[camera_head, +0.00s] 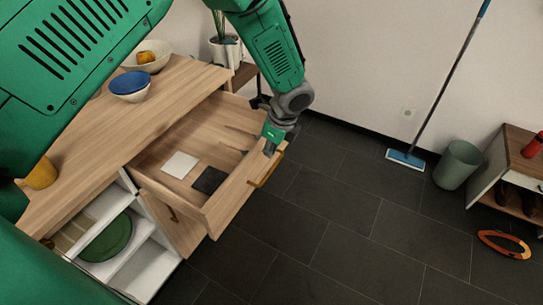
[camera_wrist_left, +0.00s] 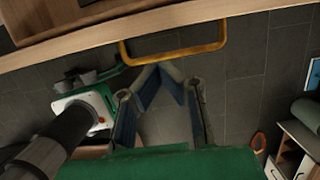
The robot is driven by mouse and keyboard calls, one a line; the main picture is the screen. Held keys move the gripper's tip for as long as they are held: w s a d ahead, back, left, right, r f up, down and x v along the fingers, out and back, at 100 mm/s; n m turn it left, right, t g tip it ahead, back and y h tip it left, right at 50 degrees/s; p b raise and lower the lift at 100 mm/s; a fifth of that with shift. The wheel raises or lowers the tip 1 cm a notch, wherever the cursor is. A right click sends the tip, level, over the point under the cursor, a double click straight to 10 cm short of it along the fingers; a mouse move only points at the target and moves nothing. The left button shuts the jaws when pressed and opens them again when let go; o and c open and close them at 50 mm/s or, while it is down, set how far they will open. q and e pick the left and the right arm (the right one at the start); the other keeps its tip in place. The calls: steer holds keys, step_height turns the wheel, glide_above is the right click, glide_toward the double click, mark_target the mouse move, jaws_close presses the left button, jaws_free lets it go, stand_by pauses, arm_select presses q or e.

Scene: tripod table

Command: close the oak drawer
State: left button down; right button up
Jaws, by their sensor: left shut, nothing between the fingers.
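The oak drawer (camera_head: 218,212) is pulled out of the wooden cabinet. A white square and a dark square lie inside it. Its yellow-brown bar handle (camera_head: 266,170) is on the front panel, and it also shows in the wrist view (camera_wrist_left: 172,55). My left gripper (camera_head: 269,151) is at the drawer's front, close to the handle. In the wrist view its fingertips (camera_wrist_left: 160,68) meet just short of the handle, with nothing between them. I cannot tell whether they touch the drawer. My right gripper is not in view.
The cabinet top (camera_head: 110,120) bears a blue bowl (camera_head: 129,84) and another bowl (camera_head: 148,58). A cabinet door (camera_head: 172,222) stands ajar below the drawer. A bin (camera_head: 457,165), a mop (camera_head: 405,159) and a low shelf are at the right. The dark floor before the drawer is clear.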

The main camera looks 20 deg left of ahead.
arm_select(q)
steer(key=shift+f, duration=0.35)
steer(key=x, duration=0.9)
steer(key=shift+s+a, duration=0.1)
steer(key=shift+s, duration=0.1)
steer(key=b, duration=0.2)
glide_above(199, 152)
steer(key=d, duration=0.1)
steer(key=shift+d+f, duration=0.1)
steer(key=shift+d, duration=0.1)
steer(key=shift+a, duration=0.7)
